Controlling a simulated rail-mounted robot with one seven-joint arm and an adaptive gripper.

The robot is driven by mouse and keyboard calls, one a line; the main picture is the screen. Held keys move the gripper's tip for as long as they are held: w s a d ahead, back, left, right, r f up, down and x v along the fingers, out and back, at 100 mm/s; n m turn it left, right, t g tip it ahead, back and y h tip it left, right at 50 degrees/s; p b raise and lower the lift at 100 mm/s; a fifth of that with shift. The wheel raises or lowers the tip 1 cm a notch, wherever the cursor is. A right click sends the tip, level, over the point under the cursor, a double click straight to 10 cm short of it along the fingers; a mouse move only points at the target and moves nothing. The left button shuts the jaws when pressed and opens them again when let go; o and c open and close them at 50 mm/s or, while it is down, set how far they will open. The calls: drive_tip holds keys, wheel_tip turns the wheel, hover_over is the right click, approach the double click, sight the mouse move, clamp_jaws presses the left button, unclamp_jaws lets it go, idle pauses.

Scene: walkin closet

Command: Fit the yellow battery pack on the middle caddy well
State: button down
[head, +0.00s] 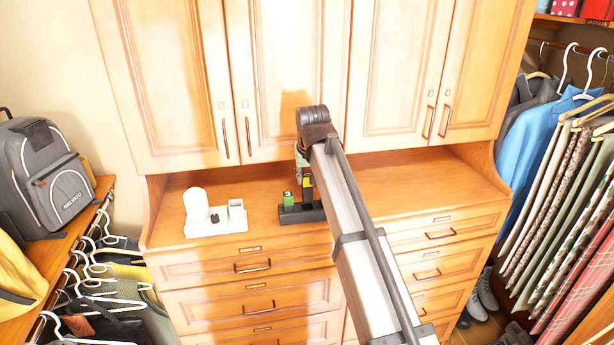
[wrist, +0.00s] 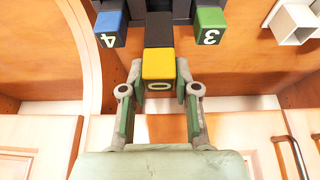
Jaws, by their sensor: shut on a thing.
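The yellow battery pack (wrist: 158,65), marked 0, has a yellow end and a dark body. My gripper (wrist: 158,86) is shut on its yellow end, one finger on each side. In the head view the yellow pack (head: 307,183) is upright under my gripper (head: 304,174), above or at the middle of the black caddy (head: 289,217). The green pack also shows in the head view (head: 288,199). I cannot tell whether the dark body is inside the middle well.
A white stand (head: 213,228) with a white cylinder (head: 196,204) and a square cup (head: 236,214) is left of the caddy. Cabinet doors (head: 290,80) rise close behind. The wooden counter (head: 420,180) is clear on the right.

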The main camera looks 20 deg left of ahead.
sight(307, 192)
drive_tip(key=shift+f+b, duration=0.8)
drive_tip(key=shift+f, duration=1.7)
idle(0.9)
drive_tip(key=shift+f, duration=0.3)
idle(0.4)
drive_tip(key=c, duration=0.8)
unclamp_jaws()
drive_tip(key=shift+o, duration=0.2)
drive_tip(key=v, duration=1.2)
